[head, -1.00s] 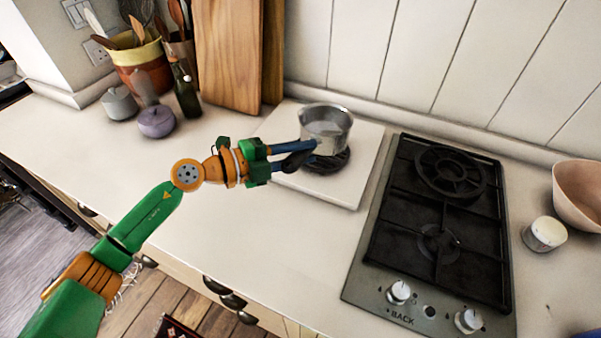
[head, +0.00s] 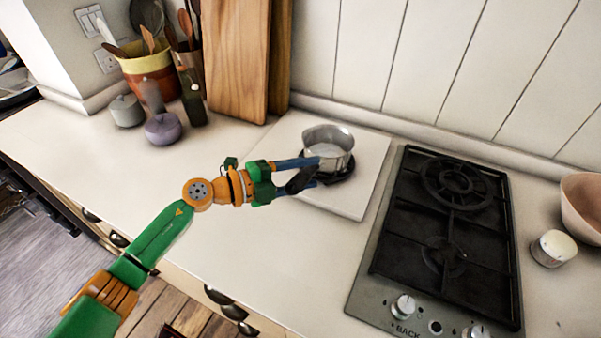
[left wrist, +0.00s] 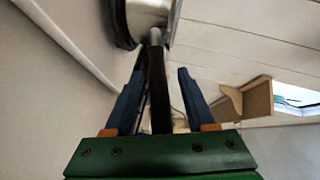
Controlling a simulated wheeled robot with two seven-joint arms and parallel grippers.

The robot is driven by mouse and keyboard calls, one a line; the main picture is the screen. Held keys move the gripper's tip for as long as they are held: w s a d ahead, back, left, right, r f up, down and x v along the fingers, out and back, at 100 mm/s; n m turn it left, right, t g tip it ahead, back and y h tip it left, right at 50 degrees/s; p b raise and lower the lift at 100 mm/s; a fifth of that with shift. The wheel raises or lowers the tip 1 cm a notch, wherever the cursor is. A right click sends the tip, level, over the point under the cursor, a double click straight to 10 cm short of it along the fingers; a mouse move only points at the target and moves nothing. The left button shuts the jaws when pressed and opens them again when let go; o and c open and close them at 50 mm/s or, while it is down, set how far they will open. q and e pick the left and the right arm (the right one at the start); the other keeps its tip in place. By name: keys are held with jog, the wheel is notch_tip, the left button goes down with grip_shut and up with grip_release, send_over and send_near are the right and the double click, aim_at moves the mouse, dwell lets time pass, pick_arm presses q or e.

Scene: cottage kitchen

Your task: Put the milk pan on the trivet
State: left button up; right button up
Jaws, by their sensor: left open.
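The milk pan (head: 328,150), a small silver pan with a black handle (head: 301,181), appears to rest upright on the black trivet (head: 342,176), which shows beneath it at the front and right. My left gripper (head: 316,172) is open at the pan's near left side, with the handle between its blue fingers. In the left wrist view the handle (left wrist: 160,90) runs between the two spread fingers (left wrist: 160,72), with gaps on both sides, and the pan (left wrist: 148,14) is partly cut off at the top. My right gripper is not in view.
The trivet lies on a white board (head: 365,190). A black gas hob (head: 440,230) is to its right, with a white jar (head: 552,248) and pinkish bowl (head: 585,205) beyond. Wooden boards (head: 237,60), a utensil pot (head: 148,75) and lidded pots (head: 163,128) stand behind left. The front-left counter is clear.

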pick_arm(q)
jog(key=b+v, duration=0.3)
jog(key=v, duration=0.9)
jog(key=shift+r, duration=0.1)
